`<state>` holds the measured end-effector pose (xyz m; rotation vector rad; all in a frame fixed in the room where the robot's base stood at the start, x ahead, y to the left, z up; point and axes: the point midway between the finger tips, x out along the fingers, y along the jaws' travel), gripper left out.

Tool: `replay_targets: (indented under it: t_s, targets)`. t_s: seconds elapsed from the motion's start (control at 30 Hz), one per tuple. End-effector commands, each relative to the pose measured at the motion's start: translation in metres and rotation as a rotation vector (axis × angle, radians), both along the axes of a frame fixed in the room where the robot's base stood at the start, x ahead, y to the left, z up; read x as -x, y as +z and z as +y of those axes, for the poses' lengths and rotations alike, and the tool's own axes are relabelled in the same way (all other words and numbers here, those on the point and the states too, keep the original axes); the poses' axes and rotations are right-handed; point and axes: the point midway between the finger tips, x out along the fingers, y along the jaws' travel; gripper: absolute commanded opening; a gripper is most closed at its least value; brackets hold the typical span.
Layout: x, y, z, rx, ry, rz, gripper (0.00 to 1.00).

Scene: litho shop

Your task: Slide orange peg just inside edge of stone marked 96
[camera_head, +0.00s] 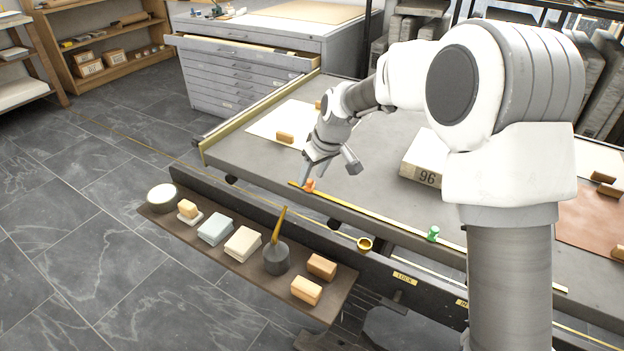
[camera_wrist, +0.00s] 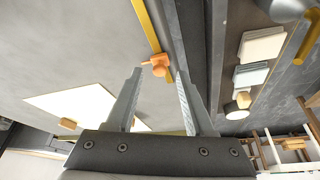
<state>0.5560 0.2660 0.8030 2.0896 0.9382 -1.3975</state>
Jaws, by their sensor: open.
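The orange peg (camera_head: 309,185) stands at the left end of a yellow ruler strip (camera_head: 372,215) along the table's front edge. My gripper (camera_head: 323,170) is above the table, right by the peg. In the wrist view the peg (camera_wrist: 158,66) shows between and just beyond the tips of my open gripper (camera_wrist: 158,78); no grip on it shows. The stone marked 96 (camera_head: 423,160) is a pale block on the table to the right, its far part hidden behind my arm. A green peg (camera_head: 433,233) stands farther right along the strip.
A front shelf (camera_head: 160,217) holds pale blocks, a grey pot (camera_head: 276,259) with a stick, and wooden blocks. A white sheet (camera_head: 270,122) with small wooden blocks lies at the table's left. Grey table surface is clear between the peg and the stone.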

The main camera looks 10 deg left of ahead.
Motion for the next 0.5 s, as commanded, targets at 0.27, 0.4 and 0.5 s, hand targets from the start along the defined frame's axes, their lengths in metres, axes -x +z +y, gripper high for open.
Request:
replay_targets:
  t_s: [0.27,0.4,0.5]
  targets:
    - [-0.0027,-0.0073,0.0021,0.000,0.000,-0.001,0.53]
    - [-0.0025,-0.0072,0.0021,0.000,0.000,-0.001,0.52]
    - [-0.0024,-0.0072,0.0020,0.000,0.000,-0.001,0.34]
